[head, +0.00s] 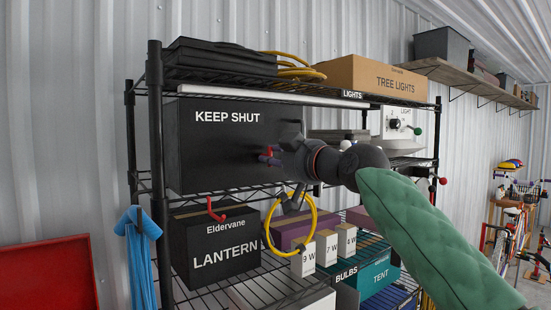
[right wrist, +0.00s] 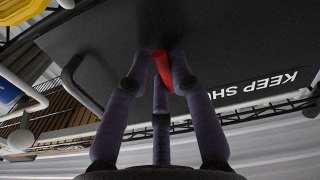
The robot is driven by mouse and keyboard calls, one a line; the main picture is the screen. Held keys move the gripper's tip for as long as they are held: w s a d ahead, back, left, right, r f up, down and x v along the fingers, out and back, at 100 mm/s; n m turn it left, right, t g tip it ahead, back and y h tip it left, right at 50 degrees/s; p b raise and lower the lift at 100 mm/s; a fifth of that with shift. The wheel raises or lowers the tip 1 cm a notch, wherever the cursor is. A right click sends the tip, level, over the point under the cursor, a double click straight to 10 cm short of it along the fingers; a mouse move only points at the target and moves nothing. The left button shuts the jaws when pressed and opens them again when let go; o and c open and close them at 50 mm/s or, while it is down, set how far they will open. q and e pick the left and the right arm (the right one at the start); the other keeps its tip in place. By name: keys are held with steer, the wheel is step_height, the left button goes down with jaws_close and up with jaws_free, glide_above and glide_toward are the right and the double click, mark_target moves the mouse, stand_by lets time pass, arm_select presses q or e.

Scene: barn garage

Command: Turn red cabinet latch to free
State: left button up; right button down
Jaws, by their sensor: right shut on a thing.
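The black cabinet (head: 205,150) marked KEEP SHUT stands on the wire rack's upper middle shelf; its dark face also fills much of the right wrist view (right wrist: 225,50). The red latch (right wrist: 161,72) is on that face, between the fingers of my right gripper (right wrist: 160,68). In the head view only a little red of the latch (head: 269,150) shows, as my right gripper (head: 268,156) covers most of it. My right gripper is shut on the latch, and the latch looks tilted in the wrist view. My left gripper is not in view.
Below are a black lantern box (head: 222,255), a red hook (head: 214,211), a hanging yellow loop (head: 312,225) and small white bulb boxes (head: 308,260). A tree lights box (head: 375,77) sits on top. A rack post (head: 156,130) stands left of the cabinet.

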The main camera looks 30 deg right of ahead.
steer(key=c, duration=1.1)
jaws_free()
steer(key=shift+w+a, duration=0.1)
steer(key=shift+a, duration=0.1)
steer(key=shift+d, duration=0.1)
steer(key=shift+s, duration=0.2)
steer(key=s, duration=1.1)
steer(key=shift+s+d, duration=0.3)
steer(key=shift+d, duration=0.1)
